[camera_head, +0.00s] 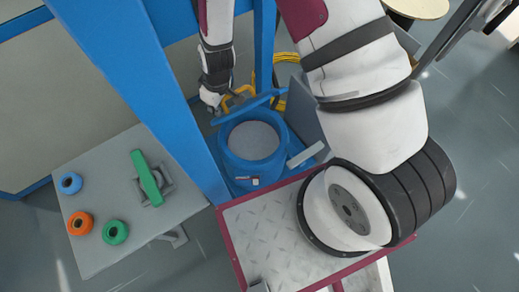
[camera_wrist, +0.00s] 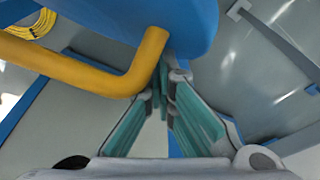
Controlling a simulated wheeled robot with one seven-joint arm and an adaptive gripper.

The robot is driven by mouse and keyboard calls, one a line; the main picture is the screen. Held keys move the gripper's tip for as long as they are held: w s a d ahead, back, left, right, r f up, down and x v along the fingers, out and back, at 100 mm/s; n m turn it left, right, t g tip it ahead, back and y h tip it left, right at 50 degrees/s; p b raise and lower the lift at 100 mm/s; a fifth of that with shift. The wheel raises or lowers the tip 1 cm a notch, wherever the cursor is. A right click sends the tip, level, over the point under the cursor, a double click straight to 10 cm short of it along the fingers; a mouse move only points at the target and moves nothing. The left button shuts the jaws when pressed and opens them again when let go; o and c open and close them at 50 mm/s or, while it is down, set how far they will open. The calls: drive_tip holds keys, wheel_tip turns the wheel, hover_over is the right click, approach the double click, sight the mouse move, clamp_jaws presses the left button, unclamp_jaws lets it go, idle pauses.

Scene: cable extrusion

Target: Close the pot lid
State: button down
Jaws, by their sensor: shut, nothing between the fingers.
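The blue pot (camera_head: 231,169) stands beside the blue frame, with a pale grey surface inside its open mouth. Its blue lid (camera_head: 262,101) is raised and tilted at the pot's far side, clear of the mouth. A yellow bar (camera_head: 228,102) shows by the lid. In the wrist view, a bent yellow bar (camera_wrist: 120,80) runs beside the fingertips, below a blue surface (camera_wrist: 150,22) that looks like the lid. My gripper (camera_head: 216,108) is behind the lid, at its left end. In the wrist view, its fingers (camera_wrist: 163,84) are shut and empty; contact with the bar cannot be told.
A blue post (camera_head: 185,150) stands left of the pot. A grey table (camera_head: 105,240) holds blue, orange and green rings and a green-handled tool. Coiled yellow cable (camera_head: 290,58) lies behind the pot.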

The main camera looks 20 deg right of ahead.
sight(222, 121)
drive_tip(key=shift+s+d+f, duration=0.2)
drive_tip(key=shift+s+f, duration=0.45)
drive_tip(key=shift+s, duration=0.3)
drive_tip(key=shift+s+d+f, duration=0.15)
drive_tip(key=shift+s+f, duration=0.45)
drive_tip(key=shift+s, duration=0.3)
drive_tip(key=s+f, duration=0.2)
drive_tip(key=shift+s+d+f, duration=0.1)
drive_tip(key=shift+d+f, duration=0.1)
drive_tip(key=shift+f, duration=0.15)
wheel_tip(222, 121, down, 7)
drive_tip(key=s+b, duration=0.2)
drive_tip(key=shift+s+d+r, duration=0.2)
drive_tip(key=shift+s+d, duration=0.1)
drive_tip(key=shift+s, duration=0.1)
